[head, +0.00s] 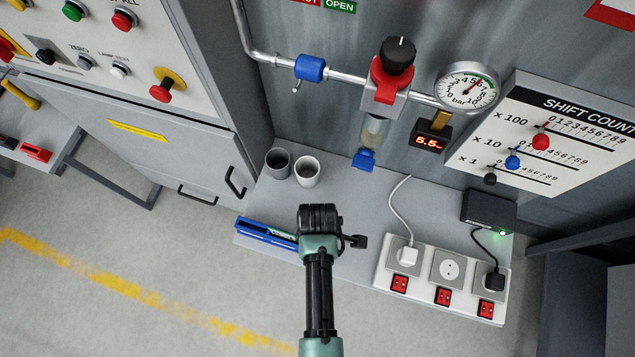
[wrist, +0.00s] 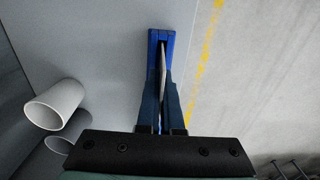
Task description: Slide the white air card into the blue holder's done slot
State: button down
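The blue holder (head: 263,231) is a long narrow block lying at the left front edge of the grey shelf. In the wrist view the holder (wrist: 161,37) shows end-on beyond my fingertips. My gripper (wrist: 161,88) points at it, its two dark fingers close together. The white air card (wrist: 163,57) shows as a thin pale strip, edge-on between the fingers, its far end overlapping the holder. I cannot tell how deep it sits in any slot. In the head view my gripper (head: 298,234) is at the holder's right end and hides the card. A small green label shows there.
A grey cup (head: 278,163) and a white cup (head: 307,171) stand behind the holder. A power strip (head: 440,283) with plugs and cables lies to the right. Open floor lies in front.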

jog(key=shift+f+b, duration=0.6)
jog(key=shift+f, duration=0.35)
jog(key=c, duration=0.6)
grip_release()
jog(key=shift+r, duration=0.1)
notch_tip(320, 180, up, 8)
jog(key=p, duration=0.8)
dwell(0.4)
